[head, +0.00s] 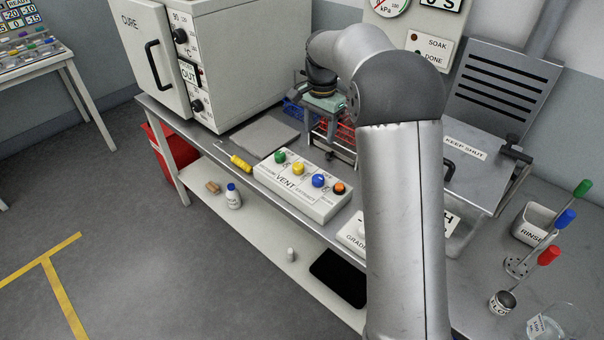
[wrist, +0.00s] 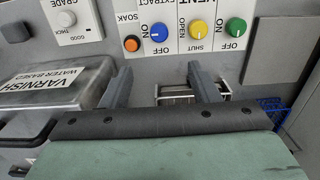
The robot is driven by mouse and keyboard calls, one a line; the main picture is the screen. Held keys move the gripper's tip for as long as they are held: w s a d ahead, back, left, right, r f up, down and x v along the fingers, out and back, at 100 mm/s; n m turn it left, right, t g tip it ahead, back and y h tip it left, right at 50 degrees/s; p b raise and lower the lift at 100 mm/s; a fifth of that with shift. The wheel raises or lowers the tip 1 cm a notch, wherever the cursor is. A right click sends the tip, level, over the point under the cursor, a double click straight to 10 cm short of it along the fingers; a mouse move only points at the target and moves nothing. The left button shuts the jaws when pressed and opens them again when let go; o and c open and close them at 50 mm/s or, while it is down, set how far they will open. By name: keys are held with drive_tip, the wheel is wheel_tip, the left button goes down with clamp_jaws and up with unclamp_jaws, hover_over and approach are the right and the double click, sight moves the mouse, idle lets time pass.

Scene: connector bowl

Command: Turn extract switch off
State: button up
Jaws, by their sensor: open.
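The white control box (head: 325,205) stands on the bench with green, yellow and blue knobs and an orange button (head: 339,188). The blue knob (head: 318,180) beside the EXTRACT label is the extract switch; in the wrist view the blue knob (wrist: 158,32) has ON printed beside it. Its exact pointer direction is too small to tell. My gripper (wrist: 158,70) is open and empty, its two fingers apart and pointing toward the box without touching the knob.
The yellow knob (wrist: 200,30) and green knob (wrist: 236,27) are close beside the blue one. A varnish tin (wrist: 50,75) lies left in the wrist view. A wire rack (wrist: 180,95) is below the fingers. The cure oven (head: 210,60) stands at the back left.

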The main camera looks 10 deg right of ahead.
sight(318, 177)
wheel_tip(318, 177, down, 17)
drive_tip(key=p, duration=0.2)
drive_tip(key=shift+d+p, duration=0.1)
drive_tip(key=shift+p, duration=0.3)
drive_tip(key=c, duration=1)
